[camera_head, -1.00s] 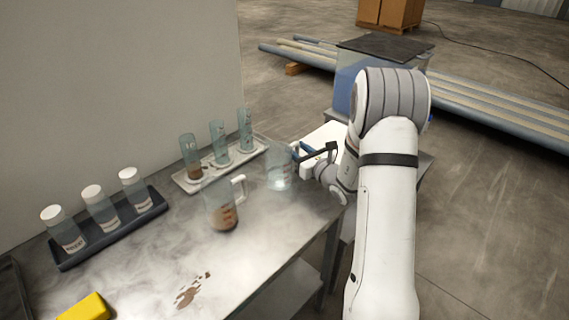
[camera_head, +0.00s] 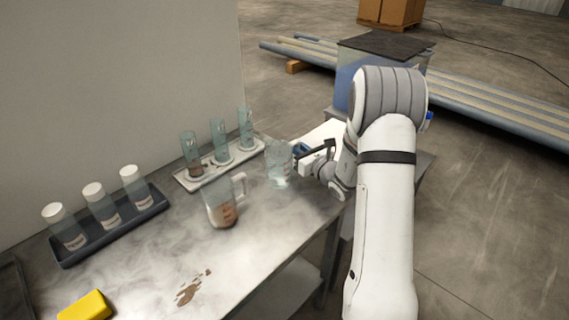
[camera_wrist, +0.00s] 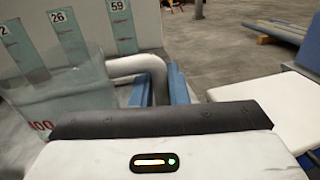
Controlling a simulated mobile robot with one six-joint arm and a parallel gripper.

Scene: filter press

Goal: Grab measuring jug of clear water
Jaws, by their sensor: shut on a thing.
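The measuring jug of clear water (camera_head: 279,163) is at the table's far right corner in the head view. It is transparent and looks upright. In the wrist view the jug (camera_wrist: 75,98) fills the left side, with red figures on its wall and a pale handle at its right. My gripper (camera_head: 301,153) is at the jug's right side, and the wrist view shows its blue fingers (camera_wrist: 163,88) shut on the handle. A second jug (camera_head: 223,205) with brown contents stands nearer on the table. I cannot tell whether the held jug touches the table.
A pale rack (camera_head: 185,181) with several clear cylinders stands close behind the jug. A dark tray (camera_head: 72,254) holds three white-capped bottles. A yellow block (camera_head: 85,306) and a brown spill (camera_head: 189,290) are at the front. A white surface (camera_wrist: 283,105) lies right of my gripper.

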